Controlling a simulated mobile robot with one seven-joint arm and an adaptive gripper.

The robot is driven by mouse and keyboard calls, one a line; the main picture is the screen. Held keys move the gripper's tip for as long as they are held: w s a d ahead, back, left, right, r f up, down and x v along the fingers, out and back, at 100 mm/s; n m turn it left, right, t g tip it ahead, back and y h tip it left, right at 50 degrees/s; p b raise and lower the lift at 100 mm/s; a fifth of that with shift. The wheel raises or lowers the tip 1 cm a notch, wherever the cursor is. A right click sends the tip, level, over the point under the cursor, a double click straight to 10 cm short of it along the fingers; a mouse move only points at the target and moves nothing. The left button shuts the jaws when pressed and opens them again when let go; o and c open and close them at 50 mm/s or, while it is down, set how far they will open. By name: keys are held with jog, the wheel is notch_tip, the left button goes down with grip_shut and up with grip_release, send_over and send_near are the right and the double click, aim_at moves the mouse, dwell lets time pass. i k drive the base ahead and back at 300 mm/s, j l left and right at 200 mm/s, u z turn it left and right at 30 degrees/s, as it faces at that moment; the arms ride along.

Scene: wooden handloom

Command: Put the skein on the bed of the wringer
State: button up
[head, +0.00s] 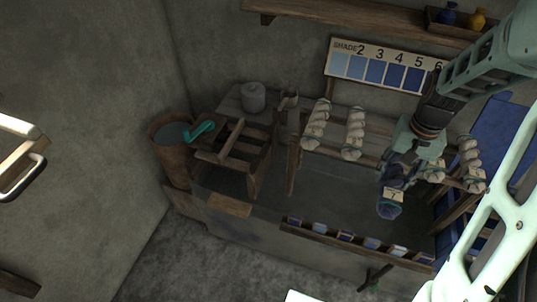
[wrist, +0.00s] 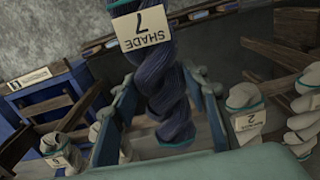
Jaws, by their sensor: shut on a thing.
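My gripper (head: 398,170) is shut on a twisted dark blue skein (head: 389,209), which hangs below it at the right of the bench in the head view. The skein also shows between the fingers (wrist: 170,105) in the wrist view, with a white tag reading "SHADE 7" (wrist: 143,27). The wringer (head: 234,148) is a wooden frame with a teal crank handle at the left end of the bench. It is well to the left of my gripper. The wringer's bed is hard to make out among its bars.
Several pale skeins (head: 354,134) hang on a wooden rail, on both sides of my gripper. A shade board (head: 384,66) stands behind. A bucket (head: 172,135) is left of the wringer. A row of blue samples (head: 346,237) lines the vat's front edge.

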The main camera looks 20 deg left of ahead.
aim_at(249, 149)
jog(key=k+j+u, duration=0.3)
jog(key=i+j+u, duration=0.4)
jog(key=i, duration=0.25)
jog(key=i+j+u, duration=0.15)
jog(key=i, duration=0.25)
jog(key=j, duration=0.1)
